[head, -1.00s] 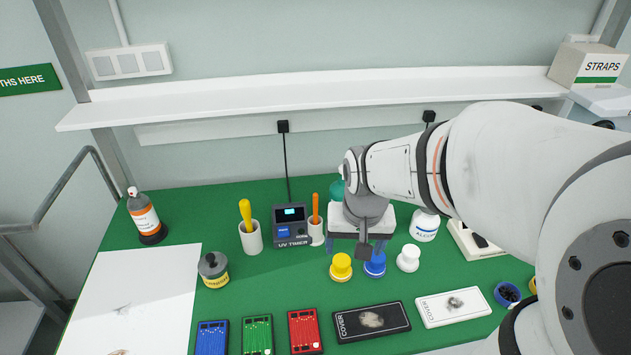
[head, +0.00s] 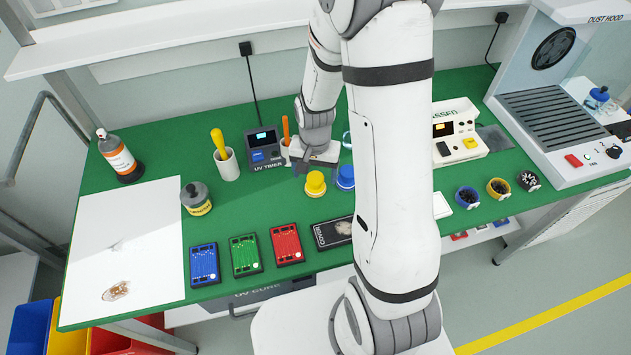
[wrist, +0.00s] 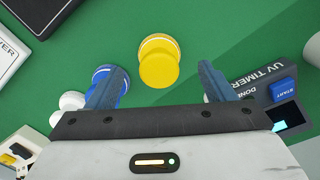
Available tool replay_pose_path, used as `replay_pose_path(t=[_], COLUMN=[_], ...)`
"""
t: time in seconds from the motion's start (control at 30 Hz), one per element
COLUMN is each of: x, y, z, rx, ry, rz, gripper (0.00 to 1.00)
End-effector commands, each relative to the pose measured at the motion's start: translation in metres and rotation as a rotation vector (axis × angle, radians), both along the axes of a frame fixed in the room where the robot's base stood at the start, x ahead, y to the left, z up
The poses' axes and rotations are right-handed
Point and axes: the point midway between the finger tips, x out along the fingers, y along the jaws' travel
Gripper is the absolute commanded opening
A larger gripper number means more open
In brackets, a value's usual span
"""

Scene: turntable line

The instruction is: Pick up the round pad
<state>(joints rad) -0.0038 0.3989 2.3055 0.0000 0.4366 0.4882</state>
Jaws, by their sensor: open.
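A yellow round piece (head: 315,184) with a round top stands on the green bench; it also shows in the wrist view (wrist: 158,62). A similar blue round piece (head: 345,177) stands just right of it. No label shows which piece is the round pad. My gripper (head: 315,168) is open and empty, just behind and above the yellow piece in the head view. In the wrist view, the yellow piece lies ahead between the two spread blue fingers, without visible contact. The blue piece (wrist: 108,80) is partly hidden behind the left finger.
The UV timer (head: 263,145) and a cup with an orange-handled tool (head: 286,130) stand close behind my gripper. My arm hides part of the bench's middle.

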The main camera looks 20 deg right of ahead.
Motion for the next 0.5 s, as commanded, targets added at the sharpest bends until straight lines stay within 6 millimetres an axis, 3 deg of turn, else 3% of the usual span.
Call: replay_pose_path(t=[0.3, 0.5], x=[-0.001, -0.001], y=[-0.001, -0.001], z=[-0.036, -0.041], rx=[0.0, 0.0], ry=[0.004, 0.001], rz=[0.0, 0.0], gripper=[0.76, 0.76])
